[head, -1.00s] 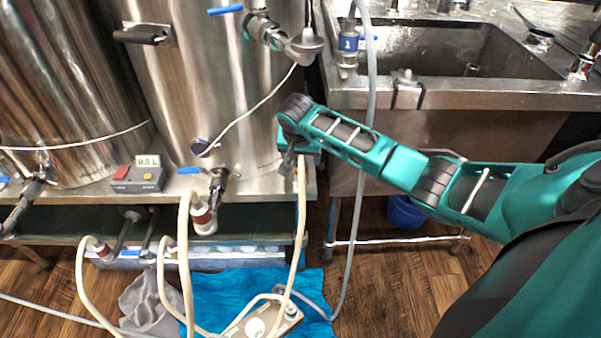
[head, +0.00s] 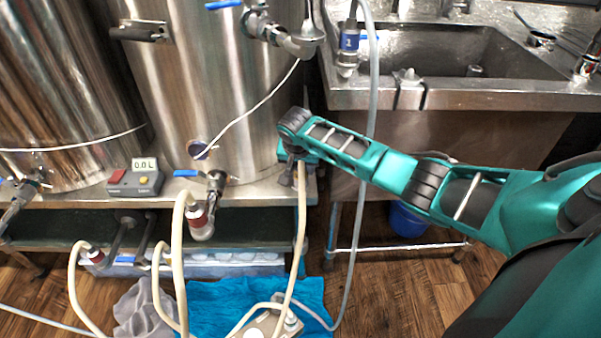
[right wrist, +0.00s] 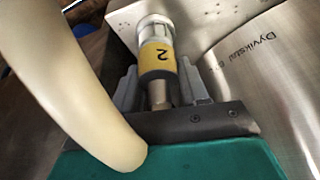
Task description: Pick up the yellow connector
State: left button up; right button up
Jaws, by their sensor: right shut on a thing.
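The yellow connector (right wrist: 157,62), a collar marked 2 with a pale metal top, shows in the right wrist view. It sits between the two grey fingers of my right gripper (right wrist: 158,84), which is shut on it. In the head view my right gripper (head: 290,172) is at the front of the steel kettle, by the shelf's right end. The connector is hidden there behind my wrist. A cream hose (head: 301,205) hangs just below the gripper, and a thick cream hose (right wrist: 70,85) fills the wrist view's left side. My left gripper is out of view.
Steel kettles (head: 215,100) stand on a steel shelf (head: 260,190) with a control box (head: 136,179). A sink (head: 455,50) is at right, with a grey hose (head: 372,90) hanging before it. A pump (head: 268,324) lies on a blue towel (head: 210,300).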

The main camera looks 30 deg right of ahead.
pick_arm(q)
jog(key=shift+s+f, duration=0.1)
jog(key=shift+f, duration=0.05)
pick_arm(e)
jog(key=c, duration=0.5)
jog(key=shift+r, duration=0.1)
jog(key=shift+c, duration=0.2)
jog(key=shift+s+r+p, duration=0.15)
jog(key=shift+r+p, duration=0.25)
jog(key=shift+p, duration=0.1)
notch_tip(320, 180, up, 6)
jog(key=p, duration=0.2)
jog(key=shift+r+p, duration=0.1)
jog(key=shift+p, duration=0.3)
pick_arm(q)
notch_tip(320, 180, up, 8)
jog(key=p, duration=0.5)
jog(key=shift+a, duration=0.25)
pick_arm(e)
jog(key=s+d, duration=0.2)
jog(key=s, duration=0.7)
jog(key=s+d, duration=0.2)
jog(key=s, duration=0.8)
jog(key=shift+d, duration=0.35)
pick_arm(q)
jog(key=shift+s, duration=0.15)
